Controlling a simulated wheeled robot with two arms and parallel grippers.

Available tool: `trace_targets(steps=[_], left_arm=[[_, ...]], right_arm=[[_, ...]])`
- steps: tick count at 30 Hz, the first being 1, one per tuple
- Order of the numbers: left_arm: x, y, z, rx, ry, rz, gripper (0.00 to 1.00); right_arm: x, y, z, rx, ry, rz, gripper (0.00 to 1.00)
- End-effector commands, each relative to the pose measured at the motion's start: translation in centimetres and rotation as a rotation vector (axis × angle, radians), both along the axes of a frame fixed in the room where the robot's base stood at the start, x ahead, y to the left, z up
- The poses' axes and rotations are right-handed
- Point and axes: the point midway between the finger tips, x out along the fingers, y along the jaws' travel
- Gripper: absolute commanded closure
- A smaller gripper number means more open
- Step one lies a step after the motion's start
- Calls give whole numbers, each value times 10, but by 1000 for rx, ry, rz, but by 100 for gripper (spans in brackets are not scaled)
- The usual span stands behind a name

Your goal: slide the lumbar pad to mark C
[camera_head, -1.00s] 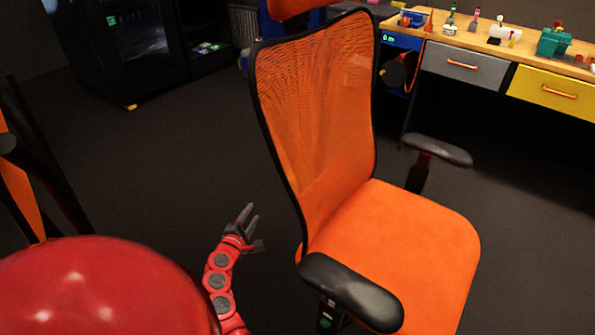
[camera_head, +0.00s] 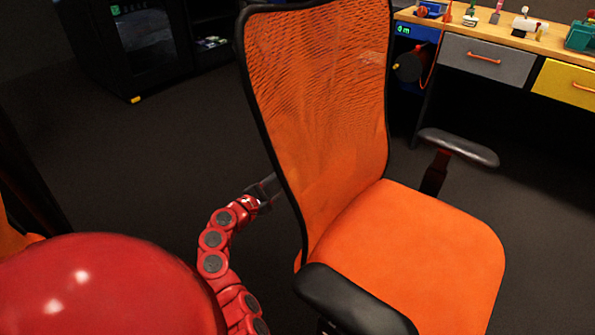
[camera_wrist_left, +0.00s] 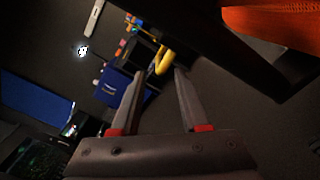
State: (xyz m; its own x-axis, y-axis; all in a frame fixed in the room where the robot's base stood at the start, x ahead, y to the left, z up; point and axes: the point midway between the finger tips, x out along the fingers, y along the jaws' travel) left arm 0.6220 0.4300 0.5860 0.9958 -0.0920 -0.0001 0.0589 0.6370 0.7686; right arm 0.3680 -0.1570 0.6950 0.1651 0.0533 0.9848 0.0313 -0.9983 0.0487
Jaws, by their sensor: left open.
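The orange mesh chair back (camera_head: 320,95) with its black frame stands in the middle of the head view, above the orange seat (camera_head: 405,250). I cannot make out a lumbar pad or a mark C in either view. My left gripper (camera_head: 272,190) is beside the left edge of the chair back, partly dark against the floor. In the left wrist view, the gripper (camera_wrist_left: 160,78) is open with nothing held between its fingers. A dark bar and an orange surface (camera_wrist_left: 280,22) show at its upper right. My right gripper is not in view.
Black armrests (camera_head: 355,305) flank the seat. A wooden workbench (camera_head: 515,38) with grey and yellow drawers stands at the back right. A black cabinet (camera_head: 135,50) stands at the back left. Dark floor (camera_head: 150,150) is clear left of the chair.

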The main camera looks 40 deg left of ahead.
Motion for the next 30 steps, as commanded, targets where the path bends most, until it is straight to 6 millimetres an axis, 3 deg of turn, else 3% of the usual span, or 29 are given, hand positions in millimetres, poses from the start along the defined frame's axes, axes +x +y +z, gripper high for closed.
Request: trace_targets(steps=[3,9,22,30], left_arm=[[27,-3,-2,1,0,-5,55],[56,-5,-1,1,0,-1,55],[67,-5,0,1,0,4,55],[67,-5,1,1,-1,3,100]], right_arm=[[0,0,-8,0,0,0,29],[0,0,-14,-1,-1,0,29],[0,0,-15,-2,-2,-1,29],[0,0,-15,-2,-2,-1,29]])
